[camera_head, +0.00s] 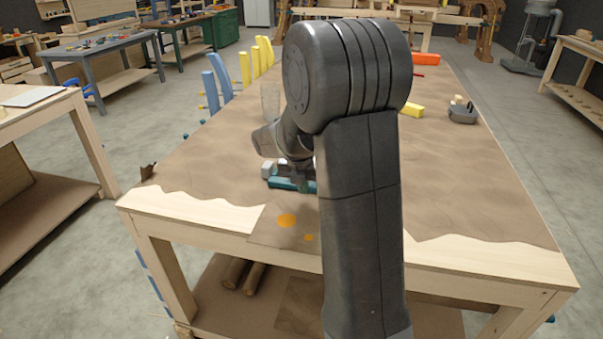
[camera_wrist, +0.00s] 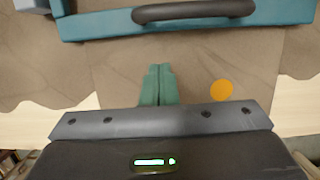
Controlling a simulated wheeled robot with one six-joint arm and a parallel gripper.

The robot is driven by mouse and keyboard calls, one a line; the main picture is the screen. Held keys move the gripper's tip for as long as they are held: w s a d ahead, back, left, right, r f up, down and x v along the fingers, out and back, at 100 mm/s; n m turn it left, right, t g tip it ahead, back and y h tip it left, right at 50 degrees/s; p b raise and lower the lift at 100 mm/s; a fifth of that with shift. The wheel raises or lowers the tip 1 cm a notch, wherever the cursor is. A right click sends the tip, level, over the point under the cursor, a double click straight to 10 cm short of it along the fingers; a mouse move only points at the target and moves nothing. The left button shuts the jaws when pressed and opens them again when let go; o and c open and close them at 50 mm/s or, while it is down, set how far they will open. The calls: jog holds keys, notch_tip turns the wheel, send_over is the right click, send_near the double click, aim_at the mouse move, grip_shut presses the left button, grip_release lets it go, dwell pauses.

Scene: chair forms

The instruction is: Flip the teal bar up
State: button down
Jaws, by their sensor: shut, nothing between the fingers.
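The teal bar (camera_head: 282,183) lies on the brown paper of the workbench, and my arm hides its right part in the head view. In the wrist view the teal bar (camera_wrist: 100,27) runs across the top, with a dark curved handle (camera_wrist: 195,12) along its middle. My gripper (camera_wrist: 158,68) has its two green fingers pressed together with nothing between them. The fingertips are apart from the bar in the picture, on the bench-edge side of it. In the head view my own arm mostly hides the gripper.
A grey-blue block (camera_wrist: 30,5) adjoins the bar's left end. Blue (camera_head: 219,77) and yellow (camera_head: 245,68) curved pieces stand along the bench's left side. A yellow block (camera_head: 412,110) and a grey item (camera_head: 462,114) lie at right. The right front of the bench is clear.

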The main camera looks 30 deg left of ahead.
jog(key=shift+w+a+r+p, duration=0.15)
jog(key=shift+w+r+p, duration=0.05)
jog(key=shift+w, duration=0.4)
jog(key=shift+w+a+r+p, duration=0.15)
jog(key=shift+w+p, duration=0.1)
jog(key=shift+w, duration=0.35)
jog(key=shift+w+a+r+p, duration=0.1)
jog(key=shift+w+r+p, duration=0.1)
jog(key=shift+w, duration=0.4)
jog(key=shift+s+r, duration=0.1)
jog(key=shift+r, duration=0.05)
